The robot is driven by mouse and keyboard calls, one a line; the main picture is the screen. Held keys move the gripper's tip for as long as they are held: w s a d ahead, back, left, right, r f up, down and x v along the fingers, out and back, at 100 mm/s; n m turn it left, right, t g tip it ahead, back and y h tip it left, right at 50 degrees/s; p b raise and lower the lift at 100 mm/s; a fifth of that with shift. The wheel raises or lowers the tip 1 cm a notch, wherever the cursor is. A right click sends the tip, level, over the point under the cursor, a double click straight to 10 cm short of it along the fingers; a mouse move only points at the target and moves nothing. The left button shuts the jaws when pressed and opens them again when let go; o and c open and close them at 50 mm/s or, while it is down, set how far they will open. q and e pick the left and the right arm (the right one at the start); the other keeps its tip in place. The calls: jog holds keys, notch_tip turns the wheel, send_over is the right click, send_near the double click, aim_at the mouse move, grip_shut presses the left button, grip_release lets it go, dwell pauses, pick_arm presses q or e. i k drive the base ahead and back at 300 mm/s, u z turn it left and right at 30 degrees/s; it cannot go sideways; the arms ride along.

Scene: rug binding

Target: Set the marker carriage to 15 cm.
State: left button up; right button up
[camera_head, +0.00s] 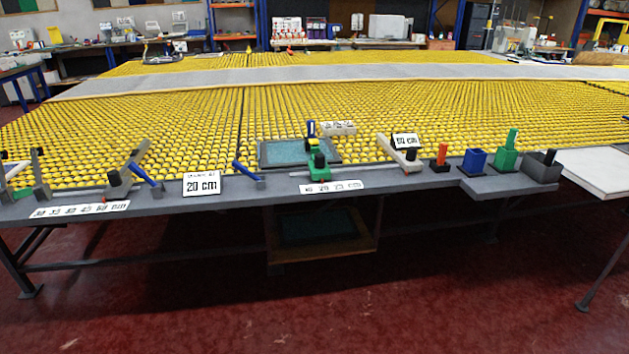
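A green carriage (318,163) with a black knob sits on a short pale rail at the bench's front edge; it looks like the marker carriage. A white scale strip (332,187) lies in front of it with small numbers that seem to end in cm. The carriage stands above the left part of this strip; its exact reading is too small to tell. A white card (201,184) to the left reads 20 cm. A second scale strip (80,210) with several numbers lies at the far left. Neither of my grippers is in view.
Blue levers (145,175) and grey blocks stand left of the carriage. To its right are a card (406,140), a red peg (441,155), a blue box (474,160) and a green block (506,155). A teal mat (280,153) lies behind. Yellow rollers cover the table beyond.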

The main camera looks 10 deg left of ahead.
aim_at(320, 170)
jog(key=z, duration=0.95)
jog(key=i, duration=1.25)
jog(key=u, duration=0.9)
jog(key=i, duration=0.65)
jog(key=u, duration=0.65)
